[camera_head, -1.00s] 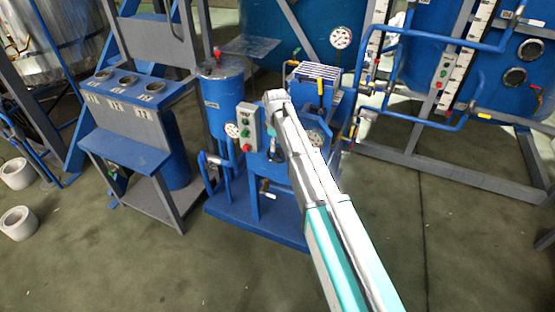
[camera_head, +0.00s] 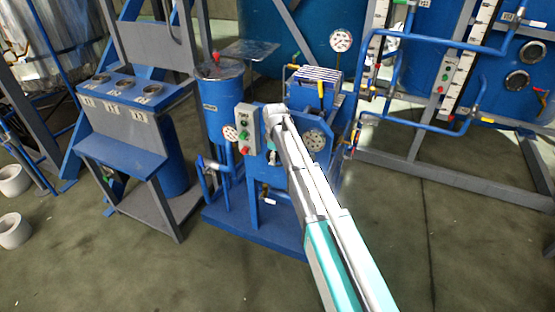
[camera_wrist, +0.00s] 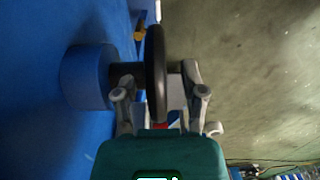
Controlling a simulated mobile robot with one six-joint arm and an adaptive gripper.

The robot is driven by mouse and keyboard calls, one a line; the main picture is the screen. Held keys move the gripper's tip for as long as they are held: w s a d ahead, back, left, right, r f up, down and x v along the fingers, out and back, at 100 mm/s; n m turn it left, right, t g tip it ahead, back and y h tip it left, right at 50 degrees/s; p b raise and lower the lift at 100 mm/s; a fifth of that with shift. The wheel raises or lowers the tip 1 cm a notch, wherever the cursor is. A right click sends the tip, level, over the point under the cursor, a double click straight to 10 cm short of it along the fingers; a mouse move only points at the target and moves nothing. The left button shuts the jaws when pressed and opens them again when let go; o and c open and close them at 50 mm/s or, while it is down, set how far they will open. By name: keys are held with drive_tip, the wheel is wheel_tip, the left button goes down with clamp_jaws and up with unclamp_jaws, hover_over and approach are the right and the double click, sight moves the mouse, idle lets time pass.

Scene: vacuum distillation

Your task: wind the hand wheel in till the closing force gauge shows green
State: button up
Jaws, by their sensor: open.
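A dark hand wheel (camera_wrist: 156,75) shows nearly edge-on in the wrist view, on a short shaft beside a blue round housing (camera_wrist: 88,77). My gripper (camera_wrist: 160,90) is open, with one finger on each side of the wheel's rim. I cannot tell whether either finger touches it. In the head view my gripper (camera_head: 273,157) is at the front of the blue machine, where my arm hides the wheel. Round dial gauges sit on the machine: a right one (camera_head: 316,140) and a left one (camera_head: 230,132). I cannot tell which shows closing force, and their readings are too small.
A control box (camera_head: 246,130) with green and red buttons is just left of my gripper. A blue tank (camera_head: 222,100) stands behind it. A grey-blue console (camera_head: 125,120) stands left, and a pipe rack (camera_head: 440,170) right. Open floor (camera_head: 400,260) lies in front.

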clamp_jaws()
drive_tip(key=shift+s, duration=0.1)
idle(0.3)
drive_tip(key=shift+s+y, duration=0.1)
drive_tip(key=shift+y, duration=0.7)
unclamp_jaws()
drive_tip(key=shift+t, duration=0.3)
